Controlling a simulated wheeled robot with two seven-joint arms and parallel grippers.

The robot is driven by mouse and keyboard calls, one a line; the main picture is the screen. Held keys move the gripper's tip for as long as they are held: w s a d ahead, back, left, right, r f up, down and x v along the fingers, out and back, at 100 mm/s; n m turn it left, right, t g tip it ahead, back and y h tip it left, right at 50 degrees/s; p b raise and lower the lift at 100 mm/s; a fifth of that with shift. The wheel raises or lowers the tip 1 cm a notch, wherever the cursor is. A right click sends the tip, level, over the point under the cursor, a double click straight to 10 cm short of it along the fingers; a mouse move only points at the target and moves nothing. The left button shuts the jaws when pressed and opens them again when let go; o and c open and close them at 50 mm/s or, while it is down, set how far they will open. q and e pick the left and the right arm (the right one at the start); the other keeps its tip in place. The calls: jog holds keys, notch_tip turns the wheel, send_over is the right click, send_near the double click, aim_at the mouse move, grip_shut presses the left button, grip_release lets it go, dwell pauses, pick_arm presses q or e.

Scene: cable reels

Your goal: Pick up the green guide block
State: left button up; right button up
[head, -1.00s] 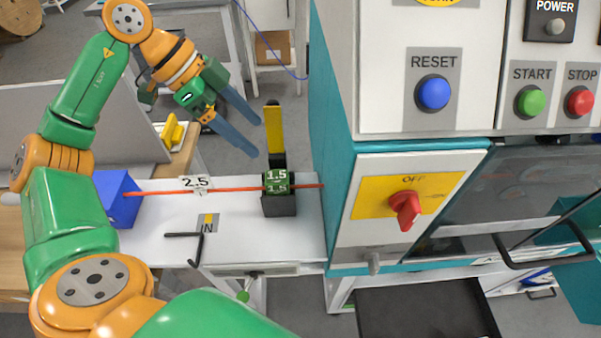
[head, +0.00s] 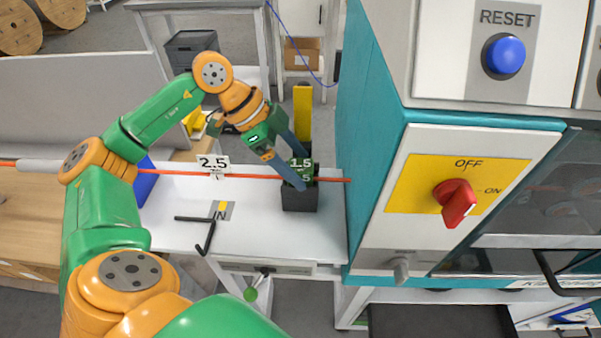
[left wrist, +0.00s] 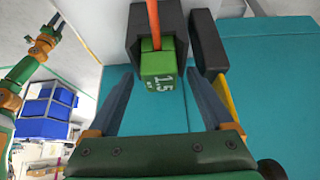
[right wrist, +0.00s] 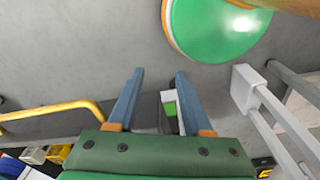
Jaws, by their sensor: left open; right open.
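The green guide block (head: 301,164), marked 1.5, sits in a black holder (head: 299,200) on the white bench, beside the teal machine. In the left wrist view the block (left wrist: 158,72) lies between my left fingers, with a gap on each side. A red cable (head: 250,176) runs to the block and past it. My left gripper (head: 299,170) is open, its fingers either side of the block; one finger partly covers it in the head view. My right gripper (right wrist: 160,75) is open and empty over grey floor, out of the head view.
The teal machine (head: 370,130) with a red switch (head: 455,202) stands close on the right. A yellow-handled part (head: 303,108) stands upright behind the holder.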

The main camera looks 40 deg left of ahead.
pick_arm(q)
grip_shut()
